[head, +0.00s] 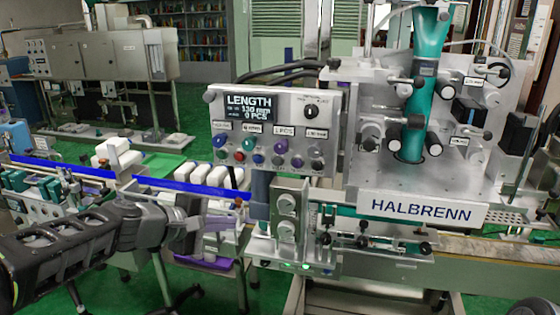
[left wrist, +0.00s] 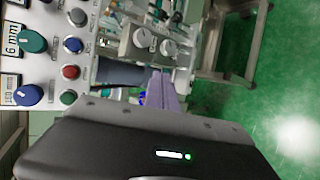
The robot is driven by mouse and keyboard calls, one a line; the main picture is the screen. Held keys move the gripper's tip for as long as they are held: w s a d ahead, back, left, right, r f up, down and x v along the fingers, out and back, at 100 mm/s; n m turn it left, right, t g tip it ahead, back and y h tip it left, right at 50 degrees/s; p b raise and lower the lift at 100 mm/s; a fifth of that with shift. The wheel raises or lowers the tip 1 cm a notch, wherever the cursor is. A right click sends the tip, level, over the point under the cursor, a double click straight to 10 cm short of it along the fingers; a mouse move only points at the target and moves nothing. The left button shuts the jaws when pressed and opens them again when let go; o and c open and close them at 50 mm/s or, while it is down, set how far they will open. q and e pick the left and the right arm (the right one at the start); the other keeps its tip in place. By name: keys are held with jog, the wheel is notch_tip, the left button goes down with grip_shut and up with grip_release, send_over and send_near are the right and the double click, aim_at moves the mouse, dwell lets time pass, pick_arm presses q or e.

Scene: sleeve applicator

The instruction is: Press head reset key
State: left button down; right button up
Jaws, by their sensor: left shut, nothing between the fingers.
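The control panel (head: 275,128) stands in the middle of the head view, with a dark display reading LENGTH and 0 PCS. Under the display are a row of coloured knobs and a lower row of round keys. The key captions are too small to read, so I cannot tell which is the head reset key. In the left wrist view, a red key (left wrist: 70,72), a blue key (left wrist: 73,45), a green key (left wrist: 68,97) and a grey key (left wrist: 78,17) show. My left gripper (left wrist: 162,85) is shut and empty, its purple fingers beside the panel's lower edge, apart from the keys.
The HALBRENN machine (head: 420,208) stands right of the panel, with a bracket with two round knobs (head: 286,215) below. A conveyor with white containers (head: 205,172) runs behind my left arm. Green floor (left wrist: 285,80) lies open beyond the fingers.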

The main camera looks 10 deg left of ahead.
aim_at(277, 161)
pick_arm(q)
jog(key=s+d+r+h, duration=0.2)
jog(key=d+r+h, duration=0.3)
jog(key=r, duration=0.5)
jog(key=shift+s+d+r, duration=0.3)
jog(key=shift+d+r, duration=0.05)
jog(key=shift+d, duration=0.9)
pick_arm(e)
jog(key=shift+w+d, duration=0.25)
jog(key=shift+w, duration=0.15)
pick_arm(q)
jog(key=shift+w, duration=0.1)
